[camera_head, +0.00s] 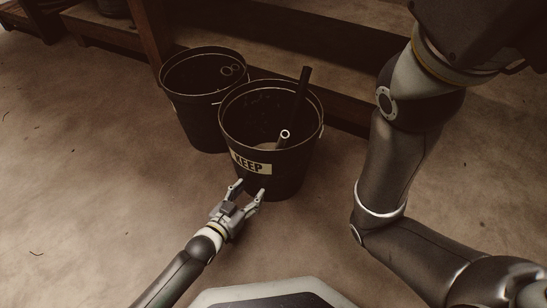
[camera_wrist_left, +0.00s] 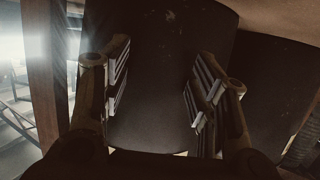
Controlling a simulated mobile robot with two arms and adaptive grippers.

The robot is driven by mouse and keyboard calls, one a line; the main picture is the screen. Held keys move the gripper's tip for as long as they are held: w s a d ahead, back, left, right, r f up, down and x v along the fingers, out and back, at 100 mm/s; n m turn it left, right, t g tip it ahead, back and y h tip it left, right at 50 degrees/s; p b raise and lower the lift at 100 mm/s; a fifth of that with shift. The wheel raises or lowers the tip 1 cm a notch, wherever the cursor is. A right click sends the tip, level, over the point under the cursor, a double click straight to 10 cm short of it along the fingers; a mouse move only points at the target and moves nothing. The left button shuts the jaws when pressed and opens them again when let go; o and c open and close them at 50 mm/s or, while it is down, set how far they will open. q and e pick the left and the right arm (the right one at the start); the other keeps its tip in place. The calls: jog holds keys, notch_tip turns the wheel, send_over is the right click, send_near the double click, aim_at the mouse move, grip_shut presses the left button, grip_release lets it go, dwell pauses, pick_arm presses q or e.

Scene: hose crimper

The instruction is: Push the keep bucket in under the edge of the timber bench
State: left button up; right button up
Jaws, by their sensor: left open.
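The keep bucket (camera_head: 296,165) is dark, with a pale KEEP label on its front; it stands upright on the floor and holds a dark hose piece and a pale-ended tube. The timber bench (camera_head: 345,115) is behind it, its low beam just past the bucket. My left gripper (camera_head: 248,190) is open at the bucket's lower front, below the label; I cannot tell if it touches. In the left wrist view my left gripper's fingers (camera_wrist_left: 160,90) stand apart in front of a dark bucket wall (camera_wrist_left: 160,60). My right arm is at the right; its gripper is out of view.
A second dark bucket (camera_head: 185,118) stands close behind and left of the keep bucket, with small rings inside. A timber post (camera_head: 150,35) rises behind it. The floor (camera_head: 70,170) at the left is clear.

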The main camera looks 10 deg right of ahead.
aim_at(255, 186)
pick_arm(q)
jog(key=shift+w+d+b, duration=0.5)
jog(key=shift+w+d, duration=0.2)
jog(key=shift+w, duration=0.2)
jog(key=shift+w+d+b, duration=0.45)
jog(key=shift+w+d, duration=0.25)
jog(key=shift+w, duration=0.2)
jog(key=shift+r+b+x, duration=0.2)
jog(key=shift+b+x, duration=0.4)
jog(key=shift+x, duration=0.45)
jog(key=shift+r+b+x, duration=0.15)
jog(key=shift+b+x, duration=0.45)
jog(key=shift+x, duration=0.45)
jog(key=p+v, duration=0.4)
jog(key=shift+s+f, duration=0.3)
jog(key=shift+f, duration=0.1)
jog(key=shift+s+a+p, duration=0.4)
jog(key=shift+s, duration=0.25)
